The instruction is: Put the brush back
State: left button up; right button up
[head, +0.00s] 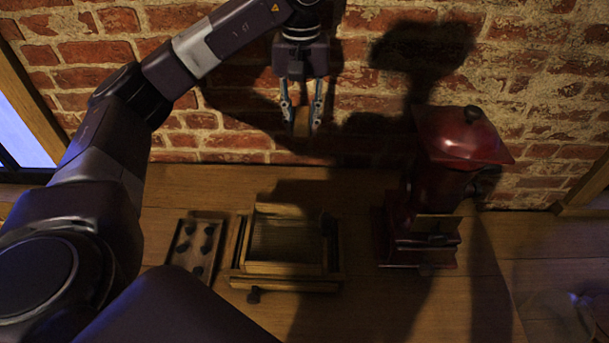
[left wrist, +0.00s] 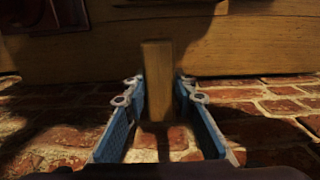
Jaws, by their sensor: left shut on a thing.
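My left gripper (head: 302,122) is shut on a small wooden piece, which I take to be the brush (head: 302,124). The gripper points down, high in front of the brick wall and behind the wooden box. In the left wrist view the brush (left wrist: 157,82) is a plain upright wooden block between the two blue-padded fingers (left wrist: 160,98). No bristles can be made out. My right gripper is not in view.
A wooden box (head: 286,268) with a small front knob stands on the wooden table (head: 345,190). Left of it is a flat tray (head: 181,262) with several dark round pieces. A dark red grinder (head: 440,185) stands at the right. Shadows cover the middle.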

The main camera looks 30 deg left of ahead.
pick_arm(q)
notch_tip(320, 180, down, 4)
jog(key=shift+f, duration=0.25)
notch_tip(320, 180, down, 7)
jog(key=shift+w+r+p, duration=0.15)
jog(key=shift+p, duration=0.7)
notch_tip(320, 180, down, 4)
jog(key=shift+r+p, duration=0.25)
jog(key=shift+p, duration=0.25)
jog(key=shift+f, duration=0.5)
jog(key=o, duration=1.1)
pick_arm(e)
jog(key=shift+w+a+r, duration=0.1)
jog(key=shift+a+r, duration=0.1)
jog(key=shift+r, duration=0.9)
